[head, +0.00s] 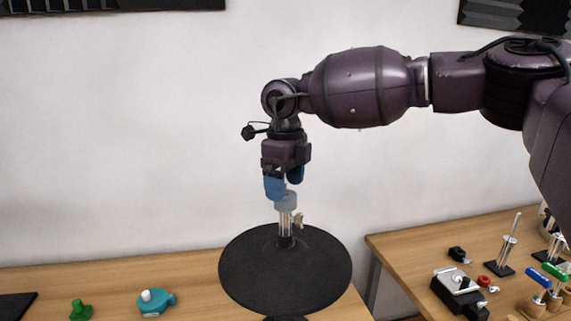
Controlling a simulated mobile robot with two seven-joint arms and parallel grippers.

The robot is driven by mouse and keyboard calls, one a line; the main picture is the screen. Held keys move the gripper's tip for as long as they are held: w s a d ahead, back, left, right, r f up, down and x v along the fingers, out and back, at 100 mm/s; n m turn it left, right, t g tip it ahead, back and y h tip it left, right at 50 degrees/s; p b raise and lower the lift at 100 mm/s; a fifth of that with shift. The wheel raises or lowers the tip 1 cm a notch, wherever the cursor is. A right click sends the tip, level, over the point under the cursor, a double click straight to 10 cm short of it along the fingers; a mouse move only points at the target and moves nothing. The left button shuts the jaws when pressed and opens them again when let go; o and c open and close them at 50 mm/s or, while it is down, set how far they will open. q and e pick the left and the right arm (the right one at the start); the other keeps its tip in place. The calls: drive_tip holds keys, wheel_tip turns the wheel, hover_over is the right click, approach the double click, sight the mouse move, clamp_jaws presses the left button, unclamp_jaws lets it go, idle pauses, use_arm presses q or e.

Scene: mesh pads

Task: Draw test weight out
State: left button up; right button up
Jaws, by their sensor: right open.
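My right gripper (285,182) points straight down with its blue fingertips apart. A grey, rounded piece (286,201), which looks like the test weight, is right below and partly between the fingertips. It sits at the top of a slim upright holder (284,224) of pale rods. The fingers hide part of its top, and I cannot tell whether they touch it. The holder rises from the middle of a round black disc (250,280). My left gripper is out of view.
A teal bottle-like item (156,303) and a green piece (80,310) lie on the wooden table at left. A small tan knob (298,221) juts from the holder's right side. The right table carries a black-and-silver device (458,291) and several small tools. A white wall stands behind.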

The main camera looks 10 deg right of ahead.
drive_tip(key=shift+f+b, duration=0.6)
drive_tip(key=shift+f, duration=1)
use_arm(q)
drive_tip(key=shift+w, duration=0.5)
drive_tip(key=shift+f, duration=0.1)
use_arm(e)
drive_tip(key=shift+c, duration=0.2)
drive_tip(key=shift+r, duration=0.1)
drive_tip(key=c, duration=1.3)
drive_tip(key=shift+r+p, duration=0.7)
drive_tip(key=shift+r, duration=0.65)
drive_tip(key=shift+r+p, duration=0.35)
drive_tip(key=shift+r, duration=0.75)
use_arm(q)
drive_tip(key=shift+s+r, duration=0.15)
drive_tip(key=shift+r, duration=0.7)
use_arm(e)
drive_tip(key=shift+r, duration=1.3)
drive_tip(key=shift+r, duration=1.5)
